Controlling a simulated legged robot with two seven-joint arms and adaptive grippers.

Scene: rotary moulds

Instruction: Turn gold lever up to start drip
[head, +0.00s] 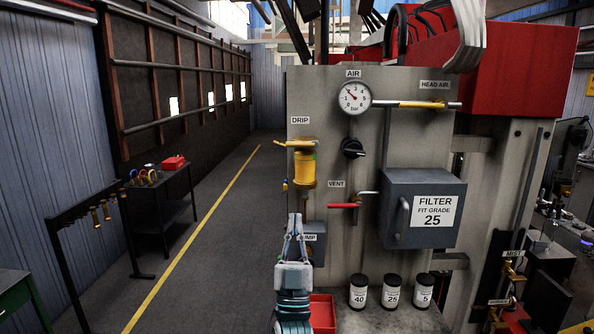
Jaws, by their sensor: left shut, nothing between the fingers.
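The gold lever (296,143) sits under the DRIP label on the grey panel, at its left edge. It lies about level, atop a yellow drip cylinder (305,169). My left gripper (294,218) comes up from the bottom of the head view, below the cylinder and the lever and apart from the lever. Its fingers point up and are shut with nothing between them. It partly covers the lower label and a grey box on the panel. My right gripper is not in view.
To the right are a gauge (354,98), a black knob (352,148), a red VENT lever (343,206) and a FILTER box (422,209). Filter canisters (391,291) and a red bin (322,314) sit below. The aisle at left is clear.

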